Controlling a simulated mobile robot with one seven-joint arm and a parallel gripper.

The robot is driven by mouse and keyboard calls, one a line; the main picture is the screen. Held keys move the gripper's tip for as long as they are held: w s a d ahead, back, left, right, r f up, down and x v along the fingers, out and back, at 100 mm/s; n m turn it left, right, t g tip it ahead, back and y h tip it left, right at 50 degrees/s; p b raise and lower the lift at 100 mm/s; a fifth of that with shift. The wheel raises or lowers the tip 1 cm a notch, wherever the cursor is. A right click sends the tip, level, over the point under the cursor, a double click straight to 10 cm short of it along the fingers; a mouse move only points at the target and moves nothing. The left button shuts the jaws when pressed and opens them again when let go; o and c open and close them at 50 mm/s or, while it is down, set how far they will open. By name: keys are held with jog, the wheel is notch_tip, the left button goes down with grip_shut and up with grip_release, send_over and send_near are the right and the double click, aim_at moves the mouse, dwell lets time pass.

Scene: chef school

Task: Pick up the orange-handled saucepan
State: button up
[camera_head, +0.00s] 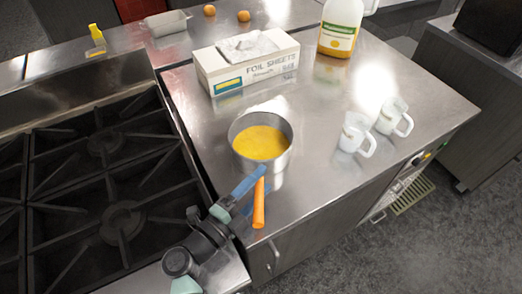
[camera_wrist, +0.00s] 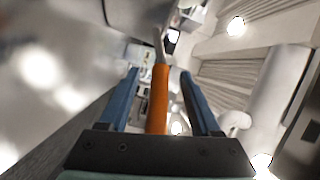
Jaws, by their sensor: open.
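The saucepan (camera_head: 262,136) is a metal pan with yellow contents, upright on the steel counter. Its orange handle (camera_head: 259,204) points toward the counter's front edge. My gripper (camera_head: 259,172) is at the handle, its blue fingers near the pan's end of it. In the wrist view, the orange handle (camera_wrist: 158,100) lies between the two blue fingers of my gripper (camera_wrist: 160,78), with gaps on both sides. The gripper is open. The pan body shows only as a blurred grey shape at the top of the wrist view.
A gas stove (camera_head: 105,180) with black grates is left of the counter (camera_head: 320,190). A foil sheets box (camera_head: 247,66) and a large jug (camera_head: 340,27) stand behind the pan. Two white pitchers (camera_head: 356,135) are to the right. Counter space between pan and pitchers is clear.

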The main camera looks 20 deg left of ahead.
jog(key=shift+w, duration=0.15)
grip_shut()
dwell(1.3)
jog(key=shift+r, duration=0.2)
